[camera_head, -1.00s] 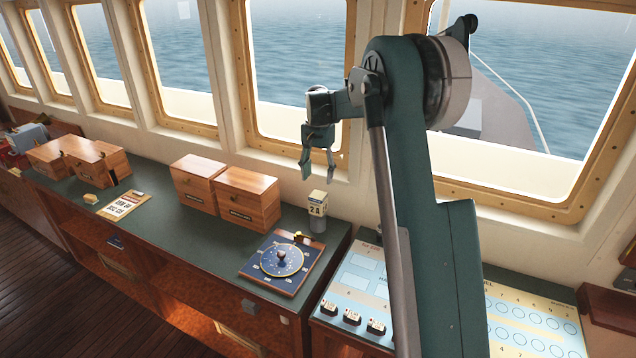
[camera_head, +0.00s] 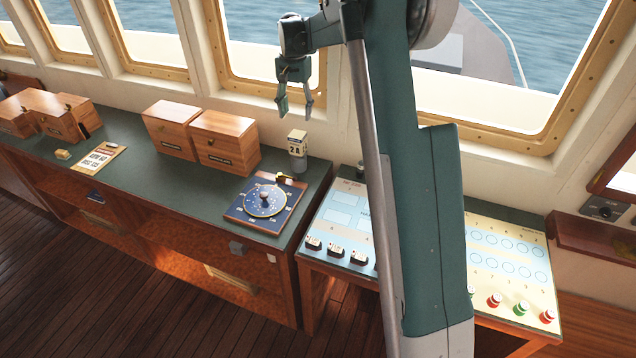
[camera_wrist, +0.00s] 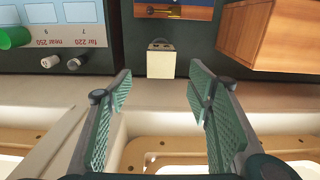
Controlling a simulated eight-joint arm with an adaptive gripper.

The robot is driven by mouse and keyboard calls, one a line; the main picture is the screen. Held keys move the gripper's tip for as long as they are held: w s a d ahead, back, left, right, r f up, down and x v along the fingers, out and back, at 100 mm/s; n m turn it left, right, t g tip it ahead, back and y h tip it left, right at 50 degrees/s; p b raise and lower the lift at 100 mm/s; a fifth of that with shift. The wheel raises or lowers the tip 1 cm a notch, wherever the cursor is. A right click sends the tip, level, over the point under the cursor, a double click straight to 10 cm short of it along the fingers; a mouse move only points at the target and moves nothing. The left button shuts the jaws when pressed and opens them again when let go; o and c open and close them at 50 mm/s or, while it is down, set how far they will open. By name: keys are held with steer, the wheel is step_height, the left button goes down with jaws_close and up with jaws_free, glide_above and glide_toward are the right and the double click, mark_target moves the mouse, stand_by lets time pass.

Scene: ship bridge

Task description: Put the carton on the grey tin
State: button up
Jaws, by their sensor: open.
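The carton (camera_head: 297,142) is a small cream box with dark lettering. It stands upright on top of the grey tin (camera_head: 298,163), a short cylinder near the back right corner of the dark green counter. My gripper (camera_head: 296,116) is open and empty, hanging just above the carton in the head view. The wrist view also shows my gripper's spread fingers (camera_wrist: 160,85) with nothing between them, apart from the carton.
Wooden boxes (camera_head: 225,143) stand left of the tin, close to the window wall. A blue dial board (camera_head: 264,202) lies in front of it. A lit panel desk (camera_head: 335,222) is to the right. The counter (camera_head: 130,153) has free room at centre left.

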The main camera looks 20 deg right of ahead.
steer(key=s+a+r+n+t, duration=0.1)
steer(key=s+a+r, duration=0.3)
steer(key=s, duration=0.5)
steer(key=s+a+r+n+t, duration=0.1)
steer(key=s+r+n, duration=0.1)
steer(key=s+r, duration=0.5)
steer(key=s+a+r+n+t, duration=0.1)
steer(key=s+a+r, duration=0.2)
steer(key=s, duration=0.7)
steer(key=s+a+f+n+t, duration=0.2)
steer(key=s+f, duration=0.1)
steer(key=s, duration=1)
steer(key=s+a+f+n+t, duration=0.2)
steer(key=s+f, duration=0.2)
steer(key=s, duration=1)
steer(key=shift+s+a+f+n, duration=0.2)
steer(key=shift+a+n, duration=0.1)
steer(key=shift+n, duration=0.1)
